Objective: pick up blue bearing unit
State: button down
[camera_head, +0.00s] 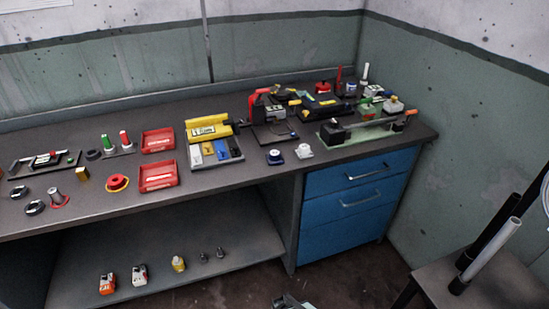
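The blue bearing unit (275,157) is a small dark blue piece with a light centre. It sits on the workbench top near the front edge, above the left side of the blue drawers. A similar white unit (304,151) stands just to its right, apart from it. A grey part of what looks like my gripper (292,302) shows at the bottom edge, low in front of the bench and well away from the blue unit. It is mostly cut off, and its fingers cannot be made out.
A yellow-topped case (208,131) stands left of the blue unit, a black-and-red press (270,117) behind it, and a long green-based tool (360,133) to the right. Red trays (158,176) lie farther left. A small table with upright tubes (490,245) stands at right.

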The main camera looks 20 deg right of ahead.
jog(key=c, duration=1.8)
grip_release()
jog(key=o, duration=1.4)
